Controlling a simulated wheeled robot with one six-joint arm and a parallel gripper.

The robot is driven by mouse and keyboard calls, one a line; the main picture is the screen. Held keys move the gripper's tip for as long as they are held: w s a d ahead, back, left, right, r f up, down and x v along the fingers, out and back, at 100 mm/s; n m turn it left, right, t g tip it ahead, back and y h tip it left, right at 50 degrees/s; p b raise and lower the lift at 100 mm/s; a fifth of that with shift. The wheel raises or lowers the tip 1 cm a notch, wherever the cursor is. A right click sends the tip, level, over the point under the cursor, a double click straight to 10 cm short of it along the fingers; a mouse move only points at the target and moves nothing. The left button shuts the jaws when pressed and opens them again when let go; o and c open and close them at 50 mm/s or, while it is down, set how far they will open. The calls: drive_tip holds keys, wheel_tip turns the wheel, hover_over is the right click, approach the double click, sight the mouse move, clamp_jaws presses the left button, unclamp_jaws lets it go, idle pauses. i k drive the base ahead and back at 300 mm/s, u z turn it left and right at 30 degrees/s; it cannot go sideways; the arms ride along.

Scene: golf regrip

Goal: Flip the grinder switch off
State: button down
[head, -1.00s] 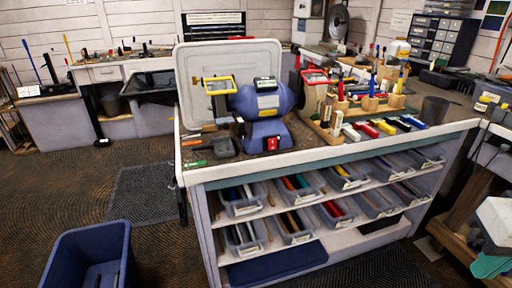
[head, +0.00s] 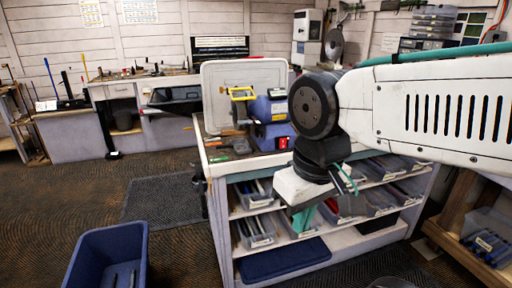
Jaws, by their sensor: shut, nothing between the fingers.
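The blue bench grinder (head: 268,135) stands on the workbench, with its right side hidden behind my arm. Its small red switch (head: 283,142) shows low on the front of the base; its on or off position is too small to tell. My gripper (head: 303,221) points down in front of the bench's front edge, lower than the switch and a little to its right. Its teal fingers are shut and empty, apart from the grinder.
The workbench (head: 222,168) has shelves of grey bins below its top. A pale upright panel (head: 213,85) stands behind the grinder. A blue bin (head: 107,245) is on the floor at lower left. My arm hides the bench's right side.

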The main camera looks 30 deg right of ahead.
sight(283, 142)
drive_tip(key=i, duration=1)
